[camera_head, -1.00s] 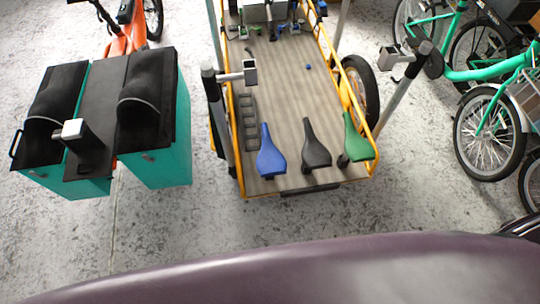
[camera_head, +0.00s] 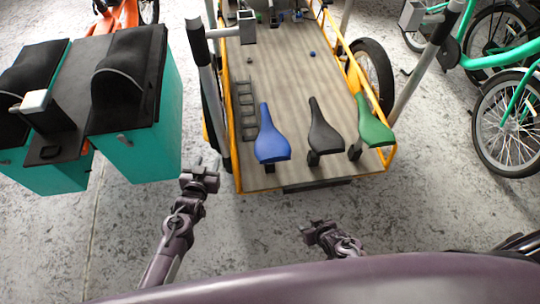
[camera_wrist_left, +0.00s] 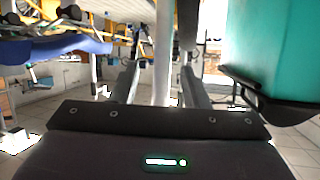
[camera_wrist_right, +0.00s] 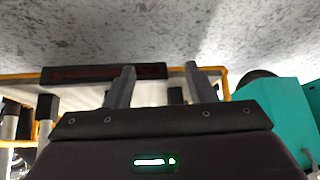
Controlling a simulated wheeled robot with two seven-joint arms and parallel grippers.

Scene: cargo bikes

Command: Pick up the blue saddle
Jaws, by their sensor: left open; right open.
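The blue saddle (camera_head: 271,140) lies on the wooden deck (camera_head: 285,75) of the yellow-framed cargo bike, near its front edge, nose pointing away from me. A blue shape at the left of the left wrist view (camera_wrist_left: 60,48) looks like this saddle. A black saddle (camera_head: 323,132) and a green saddle (camera_head: 373,125) stand to its right. My left gripper (camera_head: 203,166) is open and empty, left of the deck and short of the blue saddle. My right gripper (camera_head: 310,228) is open and empty over the floor in front of the deck. Neither touches a saddle.
Teal boxes with black lids (camera_head: 140,150) stand left of my left gripper. Upright grey posts (camera_head: 208,95) flank the deck, and its yellow side rail (camera_head: 230,120) runs close by. Green bikes (camera_head: 500,110) stand at the right. The floor before the deck is clear.

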